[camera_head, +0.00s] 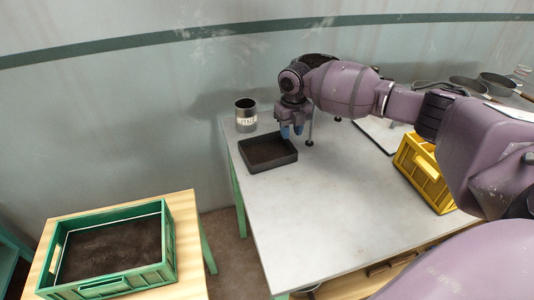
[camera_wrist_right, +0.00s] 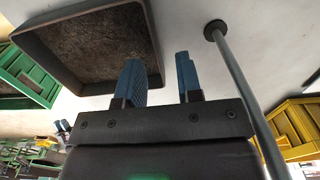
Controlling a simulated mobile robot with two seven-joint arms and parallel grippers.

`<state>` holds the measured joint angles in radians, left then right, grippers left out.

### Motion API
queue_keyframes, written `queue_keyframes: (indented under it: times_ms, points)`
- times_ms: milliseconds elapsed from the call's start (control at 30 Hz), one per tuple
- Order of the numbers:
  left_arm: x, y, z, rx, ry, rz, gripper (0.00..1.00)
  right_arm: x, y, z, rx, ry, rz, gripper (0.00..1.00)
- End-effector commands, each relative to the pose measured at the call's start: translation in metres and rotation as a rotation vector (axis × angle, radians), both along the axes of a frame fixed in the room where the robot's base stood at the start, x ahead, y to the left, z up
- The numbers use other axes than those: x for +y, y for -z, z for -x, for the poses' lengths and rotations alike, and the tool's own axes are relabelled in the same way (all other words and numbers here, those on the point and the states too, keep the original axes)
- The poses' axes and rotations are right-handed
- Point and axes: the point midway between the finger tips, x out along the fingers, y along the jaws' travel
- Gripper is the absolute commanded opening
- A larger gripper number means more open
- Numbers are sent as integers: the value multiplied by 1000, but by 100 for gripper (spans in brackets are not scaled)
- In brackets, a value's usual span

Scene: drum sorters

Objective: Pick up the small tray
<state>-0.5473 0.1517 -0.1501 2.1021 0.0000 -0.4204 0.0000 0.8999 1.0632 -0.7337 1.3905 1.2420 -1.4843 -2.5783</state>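The small tray (camera_head: 272,163) is a shallow, dark, square tray on the grey table (camera_head: 318,203), near its far left corner. In the right wrist view the small tray (camera_wrist_right: 154,45) fills the upper left, showing a rusty brown floor. My right gripper (camera_head: 291,131) is at the tray's back right side, pointing down. In the wrist view its two blue fingers (camera_wrist_right: 160,80) stand apart, one over the tray's inside and one outside its wall. I see no contact with the wall.
A dark labelled can (camera_head: 245,118) stands behind the tray. A thin post (camera_head: 309,130) rises beside my right gripper. A yellow crate (camera_head: 424,172) is on the table's right. A green crate (camera_head: 113,285) sits on a wooden table at lower left. The table's front is clear.

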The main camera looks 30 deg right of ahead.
Motion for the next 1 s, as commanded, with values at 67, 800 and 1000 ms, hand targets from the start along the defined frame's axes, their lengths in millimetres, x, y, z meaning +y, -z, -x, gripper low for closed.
queue_keyframes:
  times_ms: [67, 800, 1000]
  points:
    - [-1, 3, 1, 4, -3, 3, 34, 3, 13, 2, 5, -1, -1, 33]
    - [1, 6, 1, 10, 4, -4, 34, 5, 42, 3, 0, 0, 0, 0]
    - [2, 6, 1, 10, 5, -6, 34, 5, 42, 3, 0, 0, 0, 0]
